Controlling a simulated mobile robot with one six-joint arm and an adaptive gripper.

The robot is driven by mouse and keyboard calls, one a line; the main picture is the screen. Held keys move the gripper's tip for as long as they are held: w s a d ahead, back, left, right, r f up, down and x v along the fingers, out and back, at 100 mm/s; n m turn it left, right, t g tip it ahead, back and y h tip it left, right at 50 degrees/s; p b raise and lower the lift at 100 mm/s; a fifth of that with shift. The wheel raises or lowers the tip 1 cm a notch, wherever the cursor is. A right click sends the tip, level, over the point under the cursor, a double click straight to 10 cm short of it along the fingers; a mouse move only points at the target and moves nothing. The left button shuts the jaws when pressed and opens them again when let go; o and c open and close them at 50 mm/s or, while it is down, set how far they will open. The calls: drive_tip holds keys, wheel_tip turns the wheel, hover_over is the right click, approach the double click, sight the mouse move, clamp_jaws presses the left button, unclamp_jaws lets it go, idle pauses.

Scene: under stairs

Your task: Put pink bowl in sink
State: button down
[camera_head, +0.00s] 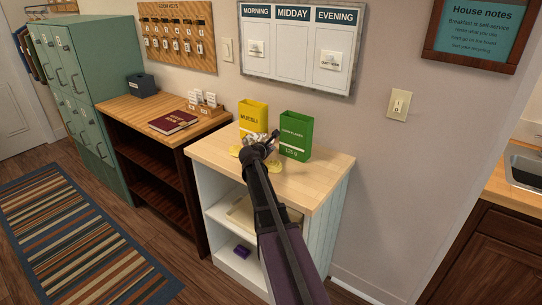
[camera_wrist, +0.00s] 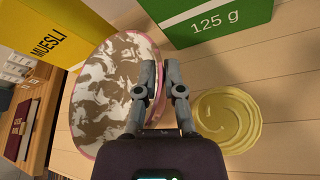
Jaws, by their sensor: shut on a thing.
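The pink bowl (camera_wrist: 112,85) shows in the wrist view with a pink rim and a mottled brown-and-white inside; it looks tilted. My gripper (camera_wrist: 160,75) is shut on its right-hand edge, one finger over the inside. In the head view the bowl (camera_head: 250,139) is a small mottled patch at my gripper (camera_head: 262,139), partly hidden by it, above the light wooden counter (camera_head: 317,173). I cannot tell whether it touches the counter. The sink (camera_head: 526,172) is a grey metal basin at the far right of the head view, cut by the picture's edge.
A yellow muesli box (camera_head: 254,113) and a green box (camera_head: 296,135) stand close behind my gripper. A round yellow dish (camera_wrist: 228,120) lies on the counter beside it. A wall and floor gap separate this counter from the sink counter (camera_head: 515,200).

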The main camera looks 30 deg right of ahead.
drive_tip(key=shift+f+b, duration=1.2)
drive_tip(key=shift+f, duration=0.3)
drive_tip(key=shift+f, duration=0.15)
drive_tip(key=c, duration=0.8)
unclamp_jaws()
drive_tip(key=shift+o, duration=0.2)
drive_tip(key=shift+r, duration=0.25)
drive_tip(key=p+v, duration=0.4)
drive_tip(key=v, duration=0.8)
